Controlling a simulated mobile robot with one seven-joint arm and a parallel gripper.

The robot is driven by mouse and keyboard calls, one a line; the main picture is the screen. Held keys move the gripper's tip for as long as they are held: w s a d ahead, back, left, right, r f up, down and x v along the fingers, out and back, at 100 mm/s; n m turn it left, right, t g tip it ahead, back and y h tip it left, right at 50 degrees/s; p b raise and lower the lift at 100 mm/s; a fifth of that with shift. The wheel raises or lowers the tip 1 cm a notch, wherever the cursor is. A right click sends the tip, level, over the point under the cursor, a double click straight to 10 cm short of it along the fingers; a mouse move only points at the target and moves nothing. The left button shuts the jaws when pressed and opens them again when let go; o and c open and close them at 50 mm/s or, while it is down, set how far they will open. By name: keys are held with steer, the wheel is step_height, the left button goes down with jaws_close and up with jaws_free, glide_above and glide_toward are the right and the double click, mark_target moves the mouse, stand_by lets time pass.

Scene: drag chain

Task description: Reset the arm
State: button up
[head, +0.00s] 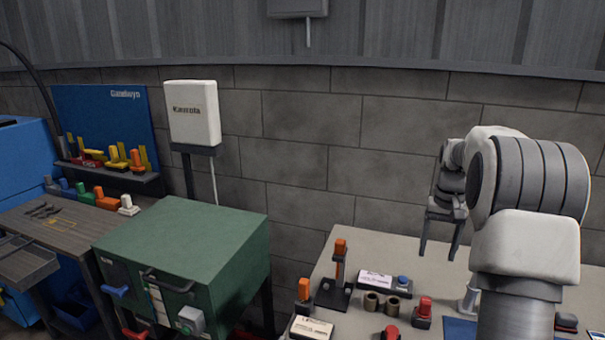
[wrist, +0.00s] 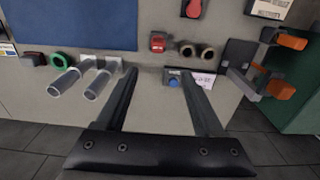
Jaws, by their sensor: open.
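My gripper (head: 440,236) hangs from my arm at the right of the head view, pointing down above the far part of the light table (head: 440,278). In the wrist view my gripper (wrist: 160,75) shows two dark fingers spread wide apart, open and with nothing held between them. The fingers appear above the tabletop and apart from the items on it. My arm hides part of the table's right side in the head view.
Below stand orange-topped posts (head: 340,262), a white labelled box (head: 375,279), brown cylinders (head: 371,301) and a red button (head: 424,307). Clear tubes (wrist: 98,85) and a blue mat (wrist: 75,22) show in the wrist view. A green cabinet (head: 190,235) stands left.

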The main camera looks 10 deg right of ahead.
steer(key=s+a+r+n+t, duration=0.1)
steer(key=s+a+r, duration=0.4)
steer(key=a+r, duration=0.15)
steer(key=s+a+r+n+t, duration=0.1)
steer(key=s+a+r+t, duration=0.1)
steer(key=s+a+r, duration=0.5)
steer(key=s+a+f+n+t, duration=0.1)
steer(key=s+a+f, duration=0.1)
steer(key=s+a, duration=0.3)
steer(key=s+a+f+n+t, duration=0.1)
steer(key=s+a+f+n, duration=0.1)
steer(key=s+a, duration=0.4)
steer(key=s+f, duration=0.1)
steer(key=s, duration=0.3)
steer(key=shift+s+t, duration=0.2)
steer(key=shift+t, duration=0.1)
steer(key=shift+c, duration=1.6)
steer(key=shift+d, duration=0.1)
